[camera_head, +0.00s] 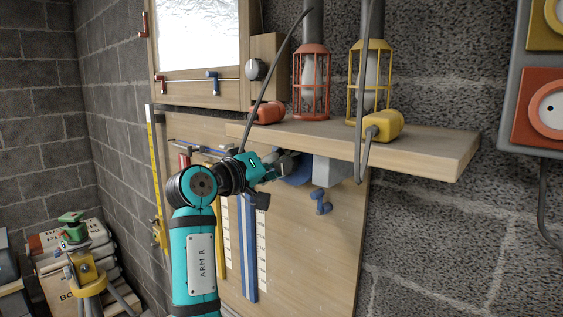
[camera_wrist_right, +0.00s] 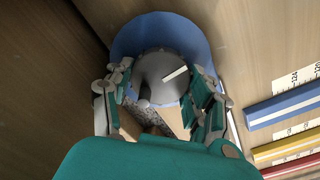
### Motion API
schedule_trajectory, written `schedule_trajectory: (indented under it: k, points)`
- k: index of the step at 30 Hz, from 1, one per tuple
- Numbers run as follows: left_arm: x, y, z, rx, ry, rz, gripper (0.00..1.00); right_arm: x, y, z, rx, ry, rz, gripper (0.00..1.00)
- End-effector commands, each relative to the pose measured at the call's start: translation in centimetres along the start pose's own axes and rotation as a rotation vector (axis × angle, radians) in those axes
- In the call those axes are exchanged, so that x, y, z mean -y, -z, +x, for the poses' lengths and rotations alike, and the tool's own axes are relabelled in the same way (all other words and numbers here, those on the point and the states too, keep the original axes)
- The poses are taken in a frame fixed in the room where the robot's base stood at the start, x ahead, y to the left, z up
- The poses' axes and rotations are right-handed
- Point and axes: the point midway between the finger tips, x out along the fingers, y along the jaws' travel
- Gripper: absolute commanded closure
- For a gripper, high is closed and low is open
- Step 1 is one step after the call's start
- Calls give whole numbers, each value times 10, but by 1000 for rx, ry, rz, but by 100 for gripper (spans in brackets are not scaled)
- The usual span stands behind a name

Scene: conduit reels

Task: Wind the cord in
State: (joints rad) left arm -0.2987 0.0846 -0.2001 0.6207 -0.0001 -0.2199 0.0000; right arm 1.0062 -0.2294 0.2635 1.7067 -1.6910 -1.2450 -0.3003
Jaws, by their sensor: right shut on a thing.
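My right gripper (camera_head: 276,167) is just under the wooden shelf, at a blue reel (camera_head: 298,174) that it partly covers. In the right wrist view the blue reel (camera_wrist_right: 128,40) is a round shell around a grey round knob (camera_wrist_right: 165,72) with a white mark. The fingers of my right gripper (camera_wrist_right: 162,98) sit on either side of the knob and are shut on it. A dark cord (camera_head: 270,85) runs down from the top and passes behind my right wrist, where its lower end is hidden. My left gripper is not in view.
Blue and yellow rulers (camera_head: 249,250) hang on the board below.

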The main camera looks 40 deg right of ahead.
Motion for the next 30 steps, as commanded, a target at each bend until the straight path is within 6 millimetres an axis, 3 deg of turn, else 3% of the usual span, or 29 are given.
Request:
schedule_trajectory:
  k: [3,14,30]
  points:
    - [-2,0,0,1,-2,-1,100,0,0,0,1,0,0,77]
    - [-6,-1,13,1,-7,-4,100,2,-3,1,2,0,74,77]
    - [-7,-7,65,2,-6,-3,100,3,-4,1,2,-1,528,77]
